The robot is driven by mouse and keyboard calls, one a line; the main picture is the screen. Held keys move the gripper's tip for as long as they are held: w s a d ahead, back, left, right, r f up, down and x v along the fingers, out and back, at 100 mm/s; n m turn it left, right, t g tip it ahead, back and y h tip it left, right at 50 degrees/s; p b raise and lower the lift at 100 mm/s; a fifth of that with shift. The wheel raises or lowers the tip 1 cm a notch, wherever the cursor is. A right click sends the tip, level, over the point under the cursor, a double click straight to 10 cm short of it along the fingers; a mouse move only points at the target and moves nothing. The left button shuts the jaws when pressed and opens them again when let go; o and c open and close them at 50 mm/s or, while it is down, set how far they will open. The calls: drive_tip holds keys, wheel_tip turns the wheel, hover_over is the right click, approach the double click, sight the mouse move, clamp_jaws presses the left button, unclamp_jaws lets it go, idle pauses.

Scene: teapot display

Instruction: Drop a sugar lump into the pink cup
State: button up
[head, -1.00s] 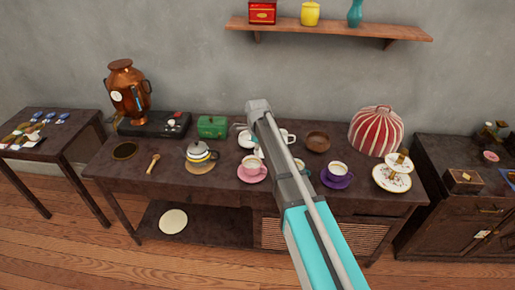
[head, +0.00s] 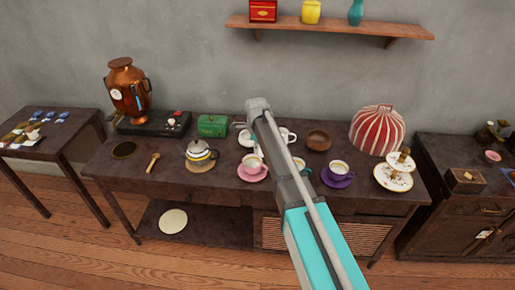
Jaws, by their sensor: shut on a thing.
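The pink cup (head: 249,167) stands upright on its pink saucer (head: 246,178) near the middle of the table, with pale liquid inside. My arm crosses the view from the lower right, and its bend hides much of my gripper (head: 258,151). The part that shows hangs just left of the arm, in line with the back right rim of the pink cup. Its height above the cup is hard to judge. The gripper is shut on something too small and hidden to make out. I cannot make out a sugar lump or a sugar bowl for certain.
The front left is fairly clear.

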sight(257, 156)
drive_tip(key=shift+f+b, duration=2.15)
drive_tip(key=shift+f, duration=0.3)
drive_tip(key=o, duration=0.7)
drive_tip(key=shift+o, duration=0.2)
drive_tip(key=s+d+r+n+p, duration=0.3)
drive_tip(key=s+d+n, duration=0.6)
drive_tip(key=s+d, duration=0.2)
drive_tip(key=s+d+r+n+p, duration=0.4)
drive_tip(key=s+d+n, duration=0.5)
drive_tip(key=s+d, duration=0.3)
drive_tip(key=shift+s+r, duration=0.25)
drive_tip(key=shift+s, duration=1.2)
